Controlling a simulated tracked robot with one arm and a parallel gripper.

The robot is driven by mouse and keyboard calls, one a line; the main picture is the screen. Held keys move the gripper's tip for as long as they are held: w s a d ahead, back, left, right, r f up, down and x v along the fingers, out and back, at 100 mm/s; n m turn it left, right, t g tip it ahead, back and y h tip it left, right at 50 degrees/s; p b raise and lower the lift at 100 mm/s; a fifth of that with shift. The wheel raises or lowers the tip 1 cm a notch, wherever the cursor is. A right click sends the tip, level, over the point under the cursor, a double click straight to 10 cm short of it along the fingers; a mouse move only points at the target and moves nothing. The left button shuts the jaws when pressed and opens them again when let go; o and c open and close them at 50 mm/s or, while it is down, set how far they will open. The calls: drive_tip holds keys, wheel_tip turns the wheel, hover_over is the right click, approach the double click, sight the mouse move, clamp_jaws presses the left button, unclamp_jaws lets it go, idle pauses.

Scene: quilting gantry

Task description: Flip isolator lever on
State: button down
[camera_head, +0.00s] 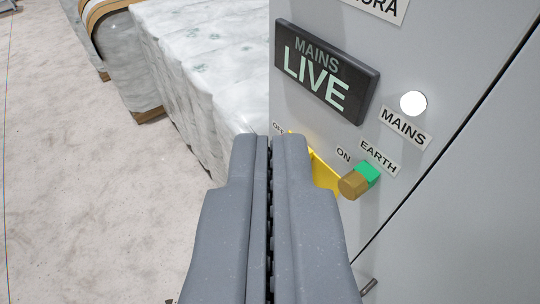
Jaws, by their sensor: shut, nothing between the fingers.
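A yellow part (325,174), likely the isolator lever or its plate, shows on the grey cabinet front just right of my gripper's fingers. Most of it is hidden behind them, so its position cannot be told. An ON label (343,155) is to its right, and a partly hidden OFF label (278,128) is at its upper left. My gripper (270,140) is shut and empty, its tips overlapping the area between the two labels. Whether it touches the yellow part cannot be told.
A green and brass knob (358,181) sticks out below the EARTH label (378,157). A MAINS LIVE sign (326,71) and a bright white MAINS lamp (413,103) are above. A wrapped white block (195,70) stands left of the cabinet. Pale floor (75,190) at left is clear.

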drive_tip(key=w+a+f+g+h+p, duration=0.1)
drive_tip(key=w+f+g+h+p, duration=0.2)
drive_tip(key=w, duration=0.4)
drive_tip(key=w+a+f+g+h, duration=0.1)
drive_tip(key=w+f+g, duration=0.2)
drive_tip(key=w+f, duration=0.3)
drive_tip(key=w+a+f+m+g+h+p, duration=0.1)
drive_tip(key=w+a+f+g, duration=0.15)
drive_tip(key=f, duration=0.25)
drive_tip(key=w+a+f+g+p, duration=0.2)
drive_tip(key=w+a+f, duration=0.1)
drive_tip(key=a+f, duration=0.15)
drive_tip(key=w+d+f+p, duration=0.1)
drive_tip(key=w+d+f, duration=0.3)
drive_tip(key=d+f, duration=0.3)
drive_tip(key=shift+d+f+h, duration=0.3)
drive_tip(key=shift+d+f, duration=0.1)
drive_tip(key=shift+d, duration=0.7)
